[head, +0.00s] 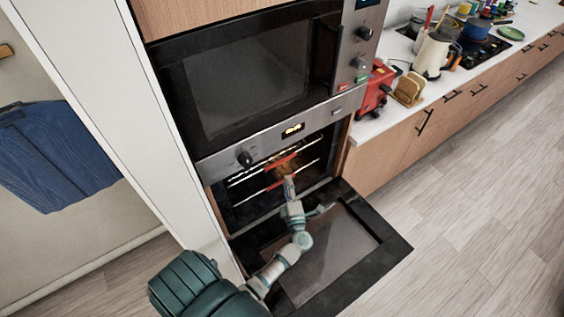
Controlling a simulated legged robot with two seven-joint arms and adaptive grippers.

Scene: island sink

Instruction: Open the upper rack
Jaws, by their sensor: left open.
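The built-in oven (272,141) has its door (330,242) folded down flat. Inside, thin metal bars of an upper rack (240,177) cross the opening, with more bars lower down. A reddish-orange item (281,170) shows in the middle of the cavity, partly hidden behind the bars; what it is cannot be told. My left gripper (288,181) is open at the oven mouth, just in front of this item and the rack bars. Whether it touches a bar cannot be told. My right gripper is out of view.
A closed microwave (245,85) sits above the oven. The counter at right holds a red toaster (375,90), bread slices (409,89), a cream kettle (432,54) and a blue pot (481,29). Open wooden floor (480,190) lies right of the door.

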